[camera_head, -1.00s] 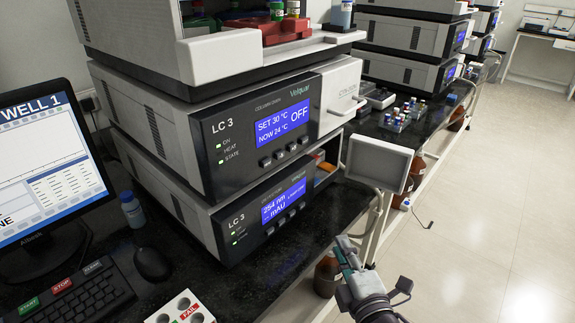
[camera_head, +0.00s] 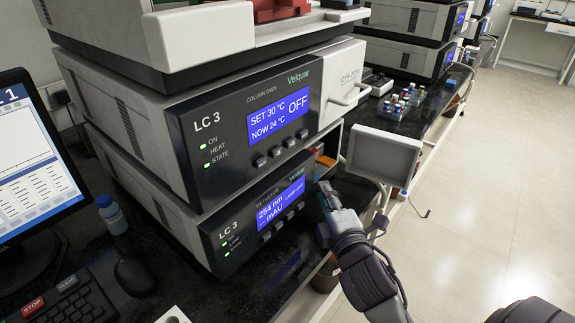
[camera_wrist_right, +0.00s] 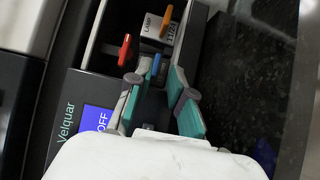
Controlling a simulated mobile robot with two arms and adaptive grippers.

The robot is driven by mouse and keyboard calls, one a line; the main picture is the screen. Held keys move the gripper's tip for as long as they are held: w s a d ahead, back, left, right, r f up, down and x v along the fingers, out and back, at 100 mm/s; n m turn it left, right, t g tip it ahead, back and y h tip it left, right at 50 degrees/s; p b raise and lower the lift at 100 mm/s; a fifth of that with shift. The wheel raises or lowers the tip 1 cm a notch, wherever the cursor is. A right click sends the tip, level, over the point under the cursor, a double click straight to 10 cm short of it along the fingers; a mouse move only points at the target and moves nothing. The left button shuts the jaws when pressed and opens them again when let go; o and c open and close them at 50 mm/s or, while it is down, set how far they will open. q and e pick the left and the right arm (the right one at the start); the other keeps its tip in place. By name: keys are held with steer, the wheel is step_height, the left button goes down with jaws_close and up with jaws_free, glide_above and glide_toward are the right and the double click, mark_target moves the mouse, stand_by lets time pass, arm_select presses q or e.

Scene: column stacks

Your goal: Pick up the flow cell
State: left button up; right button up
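In the right wrist view an open bay beside the detector unit holds narrow parts with coloured tabs: a red tab (camera_wrist_right: 125,49), an orange tab (camera_wrist_right: 166,20) by a white label, and a blue tab (camera_wrist_right: 155,66). I cannot tell which of these is the flow cell. My right gripper (camera_wrist_right: 158,76) is open, its teal-padded fingers on either side of the blue tab's line; contact is not visible. In the head view my right gripper (camera_head: 327,196) is just in front of the bay, where an orange part (camera_head: 326,161) shows. My left gripper is not in view.
The lower LC 3 unit (camera_head: 228,240) is left of the gripper, with the column oven (camera_head: 205,150) above. A white panel (camera_head: 383,157) stands close to the right. The black bench (camera_head: 285,280) ends in front. Vials (camera_head: 398,107) stand farther back.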

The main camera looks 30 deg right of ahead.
mark_target(316, 177)
steer(key=x, duration=0.5)
steer(key=shift+w+r, duration=0.15)
steer(key=shift+w, duration=0.25)
steer(key=shift+c, duration=0.2)
jaws_close()
